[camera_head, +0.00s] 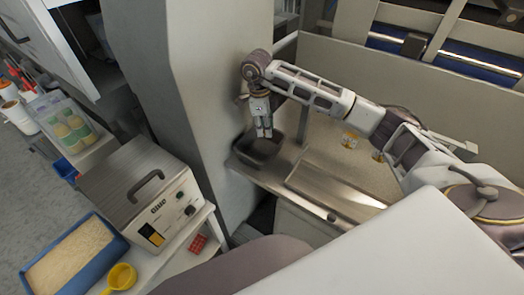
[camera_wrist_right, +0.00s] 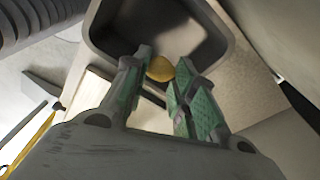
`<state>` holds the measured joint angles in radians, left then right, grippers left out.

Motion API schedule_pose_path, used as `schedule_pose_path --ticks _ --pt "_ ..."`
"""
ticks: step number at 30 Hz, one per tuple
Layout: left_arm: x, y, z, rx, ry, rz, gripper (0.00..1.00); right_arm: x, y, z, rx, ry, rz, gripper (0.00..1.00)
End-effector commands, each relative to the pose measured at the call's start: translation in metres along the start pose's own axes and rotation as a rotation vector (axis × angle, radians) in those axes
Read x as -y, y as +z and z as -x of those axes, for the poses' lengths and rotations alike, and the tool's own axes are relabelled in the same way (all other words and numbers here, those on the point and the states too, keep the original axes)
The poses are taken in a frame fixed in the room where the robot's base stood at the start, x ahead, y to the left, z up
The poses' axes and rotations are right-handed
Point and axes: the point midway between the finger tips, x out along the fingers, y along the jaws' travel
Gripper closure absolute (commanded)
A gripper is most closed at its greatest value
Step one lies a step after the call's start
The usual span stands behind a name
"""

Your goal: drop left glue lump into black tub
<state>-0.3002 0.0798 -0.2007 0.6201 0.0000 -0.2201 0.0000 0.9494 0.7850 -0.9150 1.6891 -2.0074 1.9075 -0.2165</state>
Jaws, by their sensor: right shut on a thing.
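The black tub (camera_head: 244,158) stands at the left end of the metal ledge, beside the grey column. My right gripper (camera_head: 264,134) points down just above it. In the right wrist view, my right gripper (camera_wrist_right: 161,72) is shut on an amber glue lump (camera_wrist_right: 160,69), held between the fingertips. The tub's open inside (camera_wrist_right: 155,25) shows beyond the lump and looks empty where visible. The lump is too small to make out in the head view. My left gripper is not in view.
Two small yellowish pieces, one (camera_head: 350,139) and another (camera_head: 378,156), are on the beige surface right of the tub. A metal plate (camera_head: 330,185) lies in front. A glue machine (camera_head: 145,190), blue tray (camera_head: 112,250) and yellow scoop (camera_head: 121,277) stand at lower left.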

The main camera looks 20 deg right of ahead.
Motion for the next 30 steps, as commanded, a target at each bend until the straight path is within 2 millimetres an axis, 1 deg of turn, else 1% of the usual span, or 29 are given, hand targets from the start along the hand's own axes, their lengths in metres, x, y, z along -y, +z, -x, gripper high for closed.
schedule_pose_path --ticks 1,6,13,14,15,16,24,26,30 --pt "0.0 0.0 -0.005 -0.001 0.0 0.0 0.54 0.0 0.001 -0.007 -0.001 0.001 0.0 0.84" --pt "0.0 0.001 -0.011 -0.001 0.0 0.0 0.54 -0.001 0.002 -0.021 -0.001 0.002 0.001 0.84" --pt "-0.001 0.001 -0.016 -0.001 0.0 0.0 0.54 0.0 0.004 -0.031 0.0 0.0 0.001 0.84" --pt "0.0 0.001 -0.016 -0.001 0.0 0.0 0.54 0.0 0.004 -0.032 0.0 0.0 0.001 0.87" --pt "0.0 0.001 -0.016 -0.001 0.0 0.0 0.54 0.0 0.004 -0.032 0.0 0.0 0.001 0.97" --pt "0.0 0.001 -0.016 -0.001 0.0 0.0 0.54 0.0 0.004 -0.032 0.0 0.0 0.001 1.0" --pt "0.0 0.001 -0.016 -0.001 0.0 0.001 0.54 0.0 0.004 -0.032 0.0 0.0 0.001 1.0" --pt "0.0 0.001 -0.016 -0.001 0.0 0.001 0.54 0.0 0.004 -0.032 0.0 0.0 0.001 0.94" --pt "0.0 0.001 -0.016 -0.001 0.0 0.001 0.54 0.0 0.004 -0.032 0.0 0.0 0.001 0.77"
